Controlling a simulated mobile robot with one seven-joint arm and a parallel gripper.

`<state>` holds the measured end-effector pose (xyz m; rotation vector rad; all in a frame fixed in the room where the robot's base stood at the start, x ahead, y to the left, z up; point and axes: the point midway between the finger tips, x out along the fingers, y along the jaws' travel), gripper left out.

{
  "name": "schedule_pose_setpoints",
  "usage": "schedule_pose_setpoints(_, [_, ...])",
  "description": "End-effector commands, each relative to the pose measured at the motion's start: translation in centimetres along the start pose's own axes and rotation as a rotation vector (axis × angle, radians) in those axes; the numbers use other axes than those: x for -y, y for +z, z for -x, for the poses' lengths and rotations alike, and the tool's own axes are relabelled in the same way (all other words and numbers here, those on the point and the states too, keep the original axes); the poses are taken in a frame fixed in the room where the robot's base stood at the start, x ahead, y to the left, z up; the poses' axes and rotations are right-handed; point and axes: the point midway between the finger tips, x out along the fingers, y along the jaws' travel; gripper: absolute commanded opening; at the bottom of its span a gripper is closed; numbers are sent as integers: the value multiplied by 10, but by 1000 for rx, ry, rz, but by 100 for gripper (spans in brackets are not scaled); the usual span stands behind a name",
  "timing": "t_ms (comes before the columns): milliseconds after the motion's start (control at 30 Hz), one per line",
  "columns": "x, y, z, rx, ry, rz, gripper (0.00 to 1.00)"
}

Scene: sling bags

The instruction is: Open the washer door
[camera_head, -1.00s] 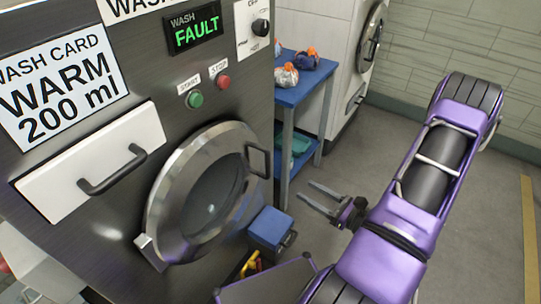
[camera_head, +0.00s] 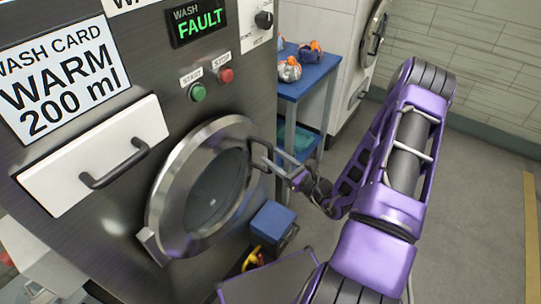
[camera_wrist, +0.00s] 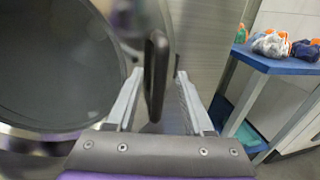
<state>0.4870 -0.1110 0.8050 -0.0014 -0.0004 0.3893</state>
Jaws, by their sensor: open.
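The washer door (camera_head: 170,200) is a round metal ring with dark glass on the front of the grey washer, and it looks shut. Its dark handle (camera_head: 258,156) stands out at the door's right edge. My gripper (camera_head: 269,157) is open at the handle. In the wrist view the handle (camera_wrist: 156,75) stands upright between the two fingers of my gripper (camera_wrist: 155,85), with a gap on each side. The door (camera_wrist: 55,65) fills the left of that view.
A blue table (camera_head: 305,87) with small cloth bags (camera_head: 290,69) on top stands behind, to the right. A blue box (camera_head: 272,220) is below the door's right side. A white drawer (camera_head: 60,178) and a display reading FAULT (camera_head: 195,22) are on the washer. Floor at right is clear.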

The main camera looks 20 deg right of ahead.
Motion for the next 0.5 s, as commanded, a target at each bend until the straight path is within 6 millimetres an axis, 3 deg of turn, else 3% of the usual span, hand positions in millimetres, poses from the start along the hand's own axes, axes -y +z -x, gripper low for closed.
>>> schedule_pose_setpoints(200, [0,0,-19,0,0,-1,52])
schedule_pose_setpoints(500, [0,0,-21,0,0,-1,52])
